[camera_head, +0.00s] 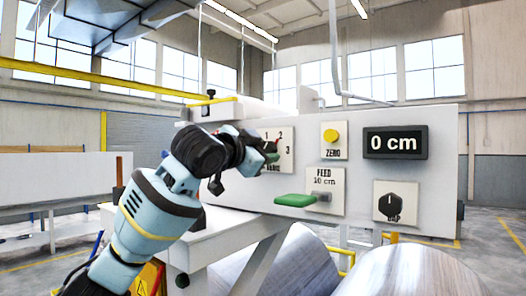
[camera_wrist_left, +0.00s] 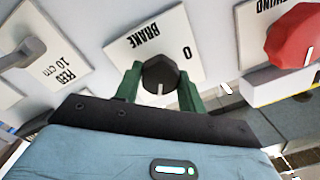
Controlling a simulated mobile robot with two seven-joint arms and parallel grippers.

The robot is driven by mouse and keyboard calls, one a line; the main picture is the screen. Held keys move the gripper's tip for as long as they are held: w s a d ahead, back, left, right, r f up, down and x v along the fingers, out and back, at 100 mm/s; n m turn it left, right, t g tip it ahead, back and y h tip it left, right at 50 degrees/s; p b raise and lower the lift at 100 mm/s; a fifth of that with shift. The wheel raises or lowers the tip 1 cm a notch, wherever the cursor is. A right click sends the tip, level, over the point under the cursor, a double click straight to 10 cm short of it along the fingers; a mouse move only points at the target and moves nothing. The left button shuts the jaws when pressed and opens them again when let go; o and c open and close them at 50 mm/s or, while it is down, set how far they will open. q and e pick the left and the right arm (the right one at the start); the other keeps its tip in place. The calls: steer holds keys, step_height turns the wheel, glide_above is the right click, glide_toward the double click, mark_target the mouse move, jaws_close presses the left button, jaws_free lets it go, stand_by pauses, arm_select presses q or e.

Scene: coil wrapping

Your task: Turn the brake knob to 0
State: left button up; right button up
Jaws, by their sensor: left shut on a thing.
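The brake knob (camera_wrist_left: 158,72) is black with a white mark, which points to the bottom of the left wrist view. Its white plate (camera_wrist_left: 128,45) appears upside down there, with BRAKE above the knob and a 0 to its upper right. My left gripper (camera_wrist_left: 160,90) has its green fingers on both sides of the knob, shut on it. My right gripper is not in view.
On the panel (camera_head: 440,165) are a yellow ZERO button (camera_head: 331,136), a green FEED lever handle (camera_head: 296,200), a black dial (camera_head: 397,201) and a display (camera_head: 395,142) reading 0 cm. A red knob (camera_wrist_left: 292,42) is near the brake plate. Metal coils (camera_head: 410,272) lie below.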

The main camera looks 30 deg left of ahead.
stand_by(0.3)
arm_select(q)
steer(key=n, duration=0.9)
steer(key=n+h, duration=0.1)
steer(key=n, duration=0.8)
steer(key=shift+g, duration=0.3)
steer(key=n, duration=0.5)
stand_by(0.4)
steer(key=o, duration=0.9)
steer(key=shift+a, duration=0.1)
steer(key=shift+o, duration=0.2)
